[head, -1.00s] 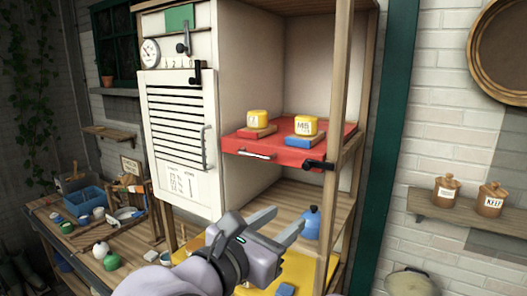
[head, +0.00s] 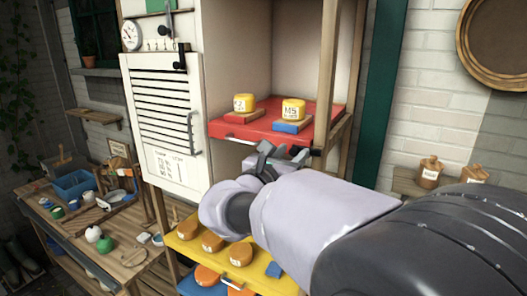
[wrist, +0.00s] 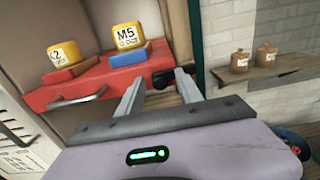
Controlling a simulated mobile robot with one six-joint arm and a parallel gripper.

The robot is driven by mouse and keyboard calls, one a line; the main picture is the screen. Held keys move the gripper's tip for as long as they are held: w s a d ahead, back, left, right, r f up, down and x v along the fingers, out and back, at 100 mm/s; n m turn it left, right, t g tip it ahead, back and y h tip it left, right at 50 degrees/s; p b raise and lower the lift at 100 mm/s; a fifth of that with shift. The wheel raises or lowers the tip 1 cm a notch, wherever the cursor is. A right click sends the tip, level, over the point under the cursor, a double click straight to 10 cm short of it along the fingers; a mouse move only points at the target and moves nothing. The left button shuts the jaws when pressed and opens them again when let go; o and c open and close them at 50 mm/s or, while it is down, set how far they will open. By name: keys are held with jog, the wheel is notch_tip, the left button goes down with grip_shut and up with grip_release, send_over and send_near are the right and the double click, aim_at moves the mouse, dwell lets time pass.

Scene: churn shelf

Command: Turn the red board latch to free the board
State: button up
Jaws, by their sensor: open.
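The red board (head: 270,122) sits in the shelf as a flat tray with a pale handle on its front; it also shows in the wrist view (wrist: 120,76). Its latch (wrist: 163,77) looks black and sits at the board's right front corner by the wooden post. In the wrist view, my gripper (wrist: 161,80) is open, with one finger on each side of the latch; I cannot tell whether they touch it. In the head view, my gripper (head: 285,157) is just below the board's front edge and largely hides the latch.
Two yellow blocks, one marked M5 (head: 293,109) and another (head: 244,103), stand on the board. The wooden post (head: 326,80) is close on the right. A yellow board (head: 210,262) with several orange rounds lies below. A white slatted door (head: 165,120) is at left.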

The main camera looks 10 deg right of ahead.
jog(key=shift+w, duration=0.15)
jog(key=shift+c, duration=0.9)
grip_shut()
